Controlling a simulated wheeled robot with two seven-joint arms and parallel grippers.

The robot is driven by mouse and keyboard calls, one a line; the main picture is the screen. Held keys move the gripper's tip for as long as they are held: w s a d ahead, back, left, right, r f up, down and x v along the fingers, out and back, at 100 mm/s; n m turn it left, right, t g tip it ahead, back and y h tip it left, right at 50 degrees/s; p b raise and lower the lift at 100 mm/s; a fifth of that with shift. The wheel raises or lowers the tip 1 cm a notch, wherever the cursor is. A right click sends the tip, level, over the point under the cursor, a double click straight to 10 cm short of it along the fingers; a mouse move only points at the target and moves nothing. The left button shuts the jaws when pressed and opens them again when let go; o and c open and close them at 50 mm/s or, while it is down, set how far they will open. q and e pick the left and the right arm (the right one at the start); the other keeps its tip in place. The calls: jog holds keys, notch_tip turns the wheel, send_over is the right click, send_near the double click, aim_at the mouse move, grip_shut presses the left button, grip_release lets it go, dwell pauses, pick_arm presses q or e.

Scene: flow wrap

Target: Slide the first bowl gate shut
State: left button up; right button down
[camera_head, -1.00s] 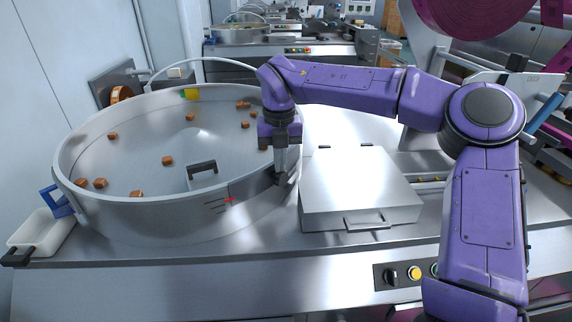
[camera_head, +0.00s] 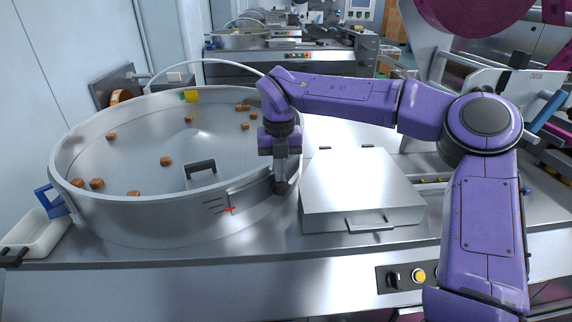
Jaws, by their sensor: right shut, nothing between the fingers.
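The large round steel bowl (camera_head: 110,212) stands at the left. A black handle (camera_head: 201,166) sits on a small plate inside its near wall. Scale marks and a red pointer (camera_head: 229,209) are on the outer wall; the pointer is near the lower mark. I cannot make out the gate's edges clearly, so I cannot tell how far it is open. My right gripper (camera_head: 282,188) points down, shut and empty, at the bowl's right-hand outer wall by the pointer's plate. Whether it touches is unclear. My left gripper is not in view.
Several brown pieces (camera_head: 166,161) lie in the bowl. A steel box lid (camera_head: 358,182) with a front handle stands just right of my right gripper. A white tray (camera_head: 36,232) is at the far left. Knobs and a yellow button (camera_head: 419,276) are on the front panel.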

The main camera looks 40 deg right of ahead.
jog(key=shift+f, duration=0.25)
notch_tip(320, 180, up, 4)
jog(key=p, duration=0.2)
jog(key=shift+f+p, duration=0.25)
jog(key=shift+p, duration=0.15)
jog(key=shift+f, duration=0.1)
